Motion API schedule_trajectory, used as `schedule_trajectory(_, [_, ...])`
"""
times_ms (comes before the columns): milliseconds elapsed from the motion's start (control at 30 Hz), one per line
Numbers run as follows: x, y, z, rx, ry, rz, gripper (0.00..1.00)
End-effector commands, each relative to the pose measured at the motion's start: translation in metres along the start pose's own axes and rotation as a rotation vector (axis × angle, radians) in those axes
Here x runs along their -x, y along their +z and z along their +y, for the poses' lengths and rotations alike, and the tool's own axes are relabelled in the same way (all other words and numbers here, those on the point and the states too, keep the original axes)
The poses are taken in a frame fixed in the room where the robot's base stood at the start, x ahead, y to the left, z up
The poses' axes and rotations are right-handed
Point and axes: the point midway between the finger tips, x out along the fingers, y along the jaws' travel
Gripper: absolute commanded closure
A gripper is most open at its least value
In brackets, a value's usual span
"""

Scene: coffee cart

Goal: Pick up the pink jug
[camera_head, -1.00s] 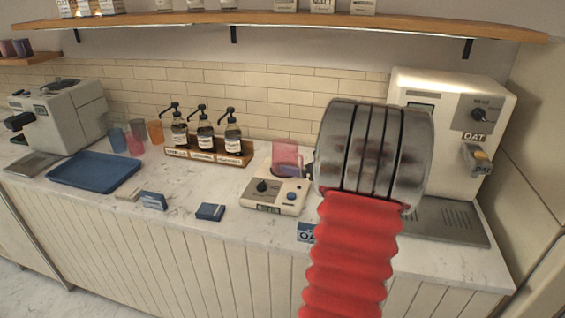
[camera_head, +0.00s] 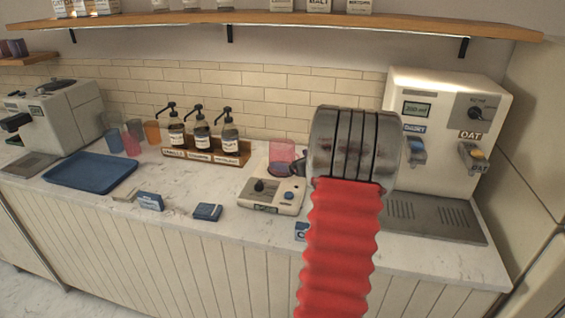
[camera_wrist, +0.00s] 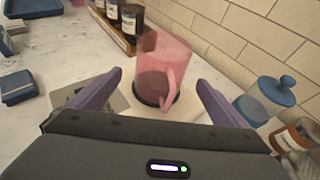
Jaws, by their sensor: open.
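The pink jug (camera_head: 285,155) is see-through and stands upright on the cream appliance with a dial (camera_head: 272,193). In the wrist view the pink jug (camera_wrist: 163,75) has its handle turned toward me, with a dark base under it. My gripper (camera_wrist: 160,92) is open, with its two purple fingers on either side of the jug in the picture and the jug a little beyond them. I see no contact. In the head view my silver and red arm hides the fingers.
Three pump bottles (camera_head: 203,137) stand in a wooden rack to the left. A blue-lidded jar (camera_wrist: 268,97) stands right of the jug in the wrist view. The white oat dispenser (camera_head: 445,130) is at the right. A blue tray (camera_head: 92,173) and several cups (camera_head: 132,145) are further left.

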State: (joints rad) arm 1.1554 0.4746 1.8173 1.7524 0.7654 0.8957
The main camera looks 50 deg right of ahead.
Motion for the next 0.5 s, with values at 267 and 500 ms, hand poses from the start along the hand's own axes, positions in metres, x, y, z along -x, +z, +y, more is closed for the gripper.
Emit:
schedule_trajectory(267, [-0.016, -0.0003, 0.0002, 0.0, 0.0, 0.001, 0.03])
schedule_trajectory(500, [-0.0165, -0.0003, 0.0007, 0.0, 0.0, 0.001, 0.03])
